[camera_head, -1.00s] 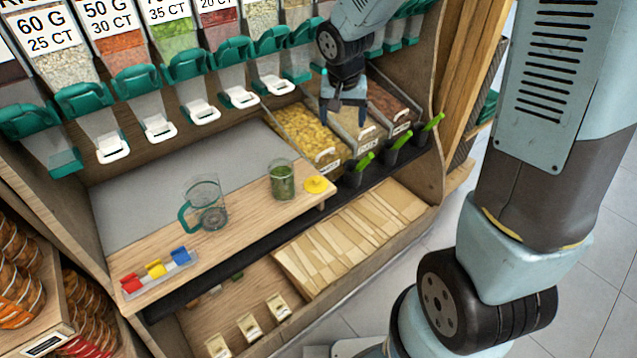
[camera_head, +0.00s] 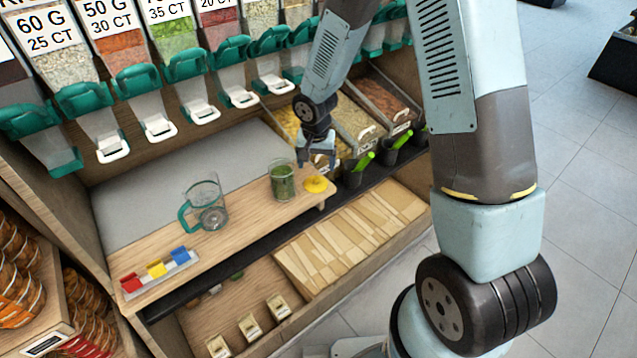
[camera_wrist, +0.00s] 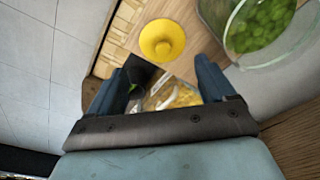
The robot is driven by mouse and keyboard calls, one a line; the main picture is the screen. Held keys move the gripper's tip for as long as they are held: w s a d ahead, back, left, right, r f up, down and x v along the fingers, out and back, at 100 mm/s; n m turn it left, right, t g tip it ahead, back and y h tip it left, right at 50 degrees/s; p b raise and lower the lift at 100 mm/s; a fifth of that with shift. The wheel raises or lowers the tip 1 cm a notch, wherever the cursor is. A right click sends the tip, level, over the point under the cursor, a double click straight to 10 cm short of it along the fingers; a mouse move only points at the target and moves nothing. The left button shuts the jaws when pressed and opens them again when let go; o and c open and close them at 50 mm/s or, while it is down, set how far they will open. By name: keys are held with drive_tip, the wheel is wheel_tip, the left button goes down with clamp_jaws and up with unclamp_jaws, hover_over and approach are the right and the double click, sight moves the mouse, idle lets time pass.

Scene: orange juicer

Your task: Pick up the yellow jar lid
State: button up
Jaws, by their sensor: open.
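The yellow jar lid (camera_head: 315,184) lies on the wooden shelf near its right end. In the wrist view the lid (camera_wrist: 162,40) shows as a round yellow disc with a raised middle, beyond my fingertips. The glass jar (camera_head: 283,181) with green contents stands upright just left of the lid. The jar (camera_wrist: 255,25) also shows at the top right of the wrist view. My gripper (camera_head: 318,160) is open and empty, above and slightly behind the lid. In the wrist view its two blue fingers (camera_wrist: 165,75) are spread apart, with nothing between them.
A glass pitcher with a green handle (camera_head: 207,204) stands further left on the shelf. A tray of red, yellow and blue clips (camera_head: 157,272) is at the left end. Black cups with green scoops (camera_head: 355,172) stand close to the right. Bins and dispensers (camera_head: 198,108) are behind.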

sight(316, 178)
drive_tip(key=shift+w+a+f, duration=0.1)
drive_tip(key=shift+w+f, duration=0.1)
drive_tip(key=shift+f, duration=1.05)
drive_tip(key=shift+w+f, duration=0.15)
drive_tip(key=shift+f, duration=1.1)
drive_tip(key=shift+w+a+f, duration=0.1)
drive_tip(key=shift+w+f, duration=0.1)
drive_tip(key=shift+f, duration=1.05)
drive_tip(key=shift+c, duration=0.4)
drive_tip(key=c, duration=1)
drive_tip(key=shift+d, duration=0.1)
